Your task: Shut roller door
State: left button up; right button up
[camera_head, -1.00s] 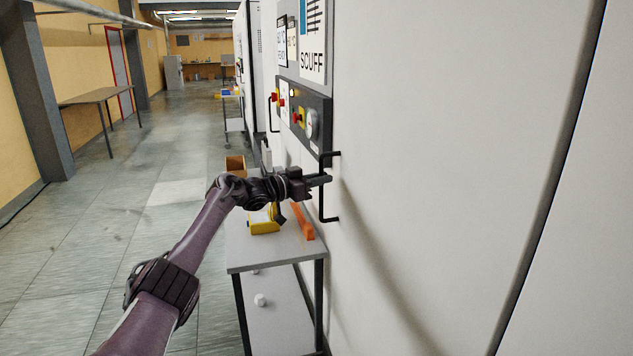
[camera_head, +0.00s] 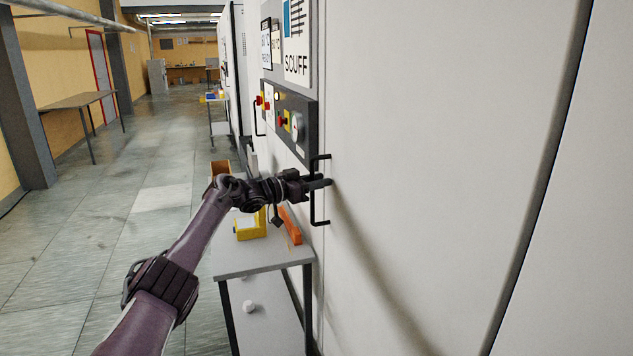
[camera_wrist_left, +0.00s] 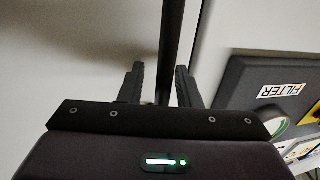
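The roller door (camera_head: 430,150) is a large, flat white panel filling the right half of the head view. A black bar handle (camera_head: 314,208) stands upright near its left edge. My left gripper (camera_head: 320,184) reaches the handle at about mid-height. In the left wrist view the black bar (camera_wrist_left: 172,40) runs between the two fingers of my left gripper (camera_wrist_left: 159,68). The fingers are apart, with a gap on the bar's left side; the bar is closer to the right finger. My right gripper is not in view.
A control panel (camera_head: 288,120) with red knobs and a dial is left of the handle. A grey bench (camera_head: 262,262) below my left arm carries a yellow item (camera_head: 248,228) and an orange item (camera_head: 291,226). The aisle floor (camera_head: 130,240) on the left is open.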

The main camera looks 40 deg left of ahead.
pick_arm(q)
jog(key=b+v, duration=0.2)
jog(key=v, duration=0.6)
jog(key=shift+s, duration=0.15)
dwell(0.7)
